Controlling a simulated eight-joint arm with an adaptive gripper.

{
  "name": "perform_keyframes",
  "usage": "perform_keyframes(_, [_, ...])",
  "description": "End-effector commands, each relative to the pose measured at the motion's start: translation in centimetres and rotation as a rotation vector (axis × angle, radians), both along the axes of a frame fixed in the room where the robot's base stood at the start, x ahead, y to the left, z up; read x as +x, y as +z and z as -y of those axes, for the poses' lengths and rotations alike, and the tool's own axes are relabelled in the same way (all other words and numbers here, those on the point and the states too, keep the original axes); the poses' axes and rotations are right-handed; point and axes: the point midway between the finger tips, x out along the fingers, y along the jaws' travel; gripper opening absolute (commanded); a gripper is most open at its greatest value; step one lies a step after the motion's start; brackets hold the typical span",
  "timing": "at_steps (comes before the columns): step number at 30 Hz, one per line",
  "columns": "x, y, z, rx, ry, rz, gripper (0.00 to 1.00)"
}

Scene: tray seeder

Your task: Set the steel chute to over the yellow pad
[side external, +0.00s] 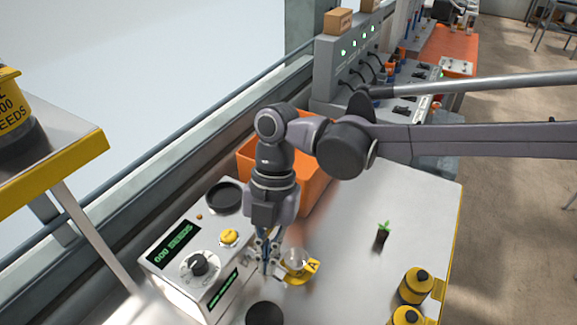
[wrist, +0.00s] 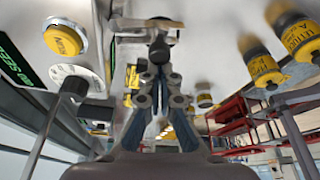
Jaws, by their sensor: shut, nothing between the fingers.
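My gripper (side external: 266,266) points down beside the front of the white seeder box (side external: 180,262), close to a yellow piece marked A (side external: 302,272). A clear cup (side external: 295,258) stands at that yellow piece. The fingers are together and hold nothing; they also show in the wrist view (wrist: 160,78). A dark round-ended part (wrist: 159,50) appears just beyond the fingertips; I cannot tell whether they touch. I cannot clearly make out the steel chute in either view; my gripper may hide it. I cannot tell whether the piece marked A is the yellow pad.
The box carries a black knob (side external: 198,264), a yellow button (side external: 229,237) and a black dish (side external: 225,196). An orange bin (side external: 316,180) stands behind my gripper. A seedling (side external: 383,233) and yellow-black bottles (side external: 415,286) stand to the right. The white table between them is clear.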

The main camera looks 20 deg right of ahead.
Motion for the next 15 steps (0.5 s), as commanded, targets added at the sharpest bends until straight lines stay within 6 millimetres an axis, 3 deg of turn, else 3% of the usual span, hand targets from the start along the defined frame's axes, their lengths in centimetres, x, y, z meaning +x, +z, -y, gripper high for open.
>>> perform_keyframes(15, [0.28, 0.01, 0.45, -0.001, -0.001, -0.001, 0.0])
